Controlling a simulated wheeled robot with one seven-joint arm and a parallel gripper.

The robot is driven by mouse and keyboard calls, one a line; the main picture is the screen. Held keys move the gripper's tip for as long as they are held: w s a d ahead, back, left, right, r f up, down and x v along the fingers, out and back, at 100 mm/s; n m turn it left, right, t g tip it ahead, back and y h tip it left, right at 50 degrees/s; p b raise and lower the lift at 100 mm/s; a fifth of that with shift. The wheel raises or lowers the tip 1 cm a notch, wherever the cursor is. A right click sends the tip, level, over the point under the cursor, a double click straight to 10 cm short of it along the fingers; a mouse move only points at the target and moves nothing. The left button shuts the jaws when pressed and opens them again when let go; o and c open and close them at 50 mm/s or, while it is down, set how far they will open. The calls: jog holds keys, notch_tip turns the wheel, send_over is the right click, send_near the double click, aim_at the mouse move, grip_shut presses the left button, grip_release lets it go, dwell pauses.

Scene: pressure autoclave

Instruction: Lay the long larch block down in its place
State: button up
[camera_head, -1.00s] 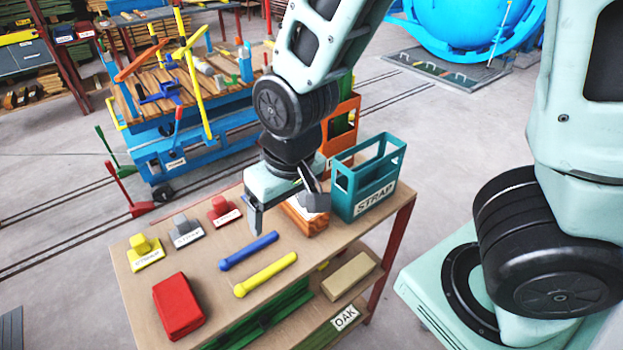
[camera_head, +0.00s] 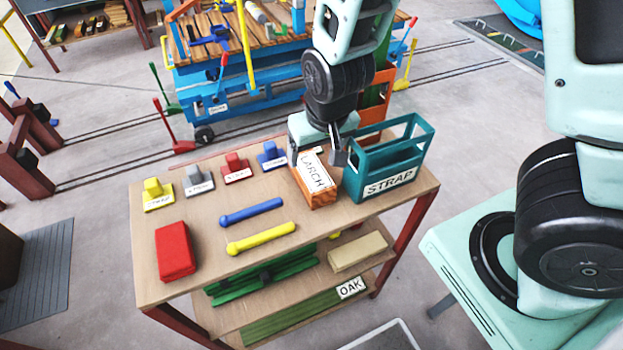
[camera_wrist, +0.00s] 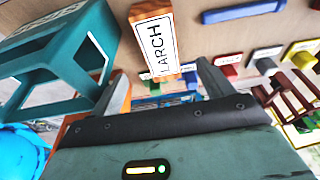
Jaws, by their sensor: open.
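The long larch block (camera_head: 318,197) is orange wood with a white LARCH label on top. It lies on the tabletop, just left of the teal STRAP crate (camera_head: 397,184). My gripper (camera_head: 320,152) is open at the block's far end, with one finger showing close to the crate. In the wrist view the open gripper (camera_wrist: 165,72) has a finger to each side, and the larch block (camera_wrist: 165,22) shows between and beyond them. I cannot tell whether either finger touches the block.
On the table (camera_head: 211,285) are a red box (camera_head: 175,251), blue (camera_head: 251,211) and yellow (camera_head: 261,238) rods, and a row of small labelled knobbed pieces (camera_head: 199,182). A tan block (camera_head: 357,251) lies on the lower shelf. A blue cart (camera_head: 240,100) stands behind.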

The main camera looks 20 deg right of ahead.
aim_at(311, 169)
jog(key=x, duration=0.5)
jog(key=shift+w+f, duration=0.1)
jog(key=shift+f, duration=0.3)
jog(key=shift+p+x, duration=0.75)
jog(key=shift+x, duration=1.9)
jog(key=shift+w, duration=0.2)
jog(key=c, duration=1.3)
jog(key=shift+c, duration=0.2)
jog(key=shift+r, duration=0.2)
jog(key=shift+r+b, duration=0.5)
jog(key=shift+r, duration=4.4)
